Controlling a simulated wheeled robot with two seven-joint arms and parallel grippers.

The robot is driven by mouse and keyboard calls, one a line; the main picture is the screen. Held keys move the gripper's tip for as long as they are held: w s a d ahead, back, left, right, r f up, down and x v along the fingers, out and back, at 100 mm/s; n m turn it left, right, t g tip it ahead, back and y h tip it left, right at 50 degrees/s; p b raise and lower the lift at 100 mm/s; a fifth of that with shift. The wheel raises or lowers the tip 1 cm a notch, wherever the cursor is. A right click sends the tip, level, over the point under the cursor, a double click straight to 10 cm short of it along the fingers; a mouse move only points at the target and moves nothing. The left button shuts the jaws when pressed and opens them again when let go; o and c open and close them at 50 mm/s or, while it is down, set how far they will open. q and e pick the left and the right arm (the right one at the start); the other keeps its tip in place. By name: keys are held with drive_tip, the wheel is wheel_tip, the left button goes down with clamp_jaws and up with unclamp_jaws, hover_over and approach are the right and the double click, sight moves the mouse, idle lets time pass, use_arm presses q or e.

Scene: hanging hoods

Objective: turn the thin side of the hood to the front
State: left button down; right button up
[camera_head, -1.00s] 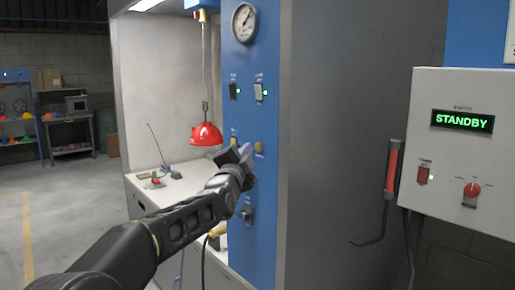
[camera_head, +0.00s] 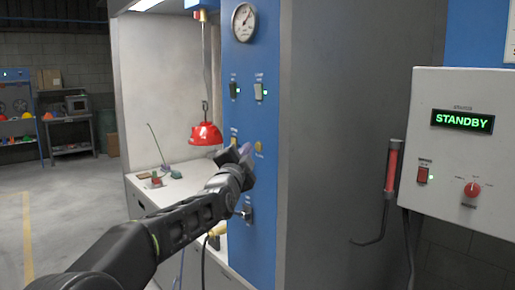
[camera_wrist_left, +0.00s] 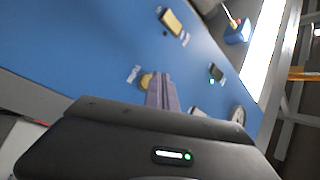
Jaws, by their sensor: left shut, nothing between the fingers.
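The red hood (camera_head: 205,133) hangs on a cord inside the open booth, above the white worktop. I cannot tell which of its sides is the thin one. My left gripper (camera_head: 242,152) is shut and empty, in front of the blue panel (camera_head: 258,195) at the booth's right, close to its yellow buttons. It is to the right of the hood and apart from it. In the left wrist view the shut fingers (camera_wrist_left: 162,92) point at the panel beside a yellow button (camera_wrist_left: 146,80). The hood does not show there. My right gripper is not in view.
The panel bears a gauge (camera_head: 244,22), rocker switches (camera_head: 259,91) and a lower knob (camera_head: 248,213). Small parts lie on the worktop (camera_head: 180,195). A control box (camera_head: 465,150) reading STANDBY and a red-handled lever (camera_head: 391,170) are at the right. Open floor lies left.

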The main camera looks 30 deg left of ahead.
use_arm(q)
drive_tip(key=shift+w, duration=0.1)
idle(0.4)
drive_tip(key=shift+w+d+p, duration=0.15)
drive_tip(key=shift+w+p, duration=0.15)
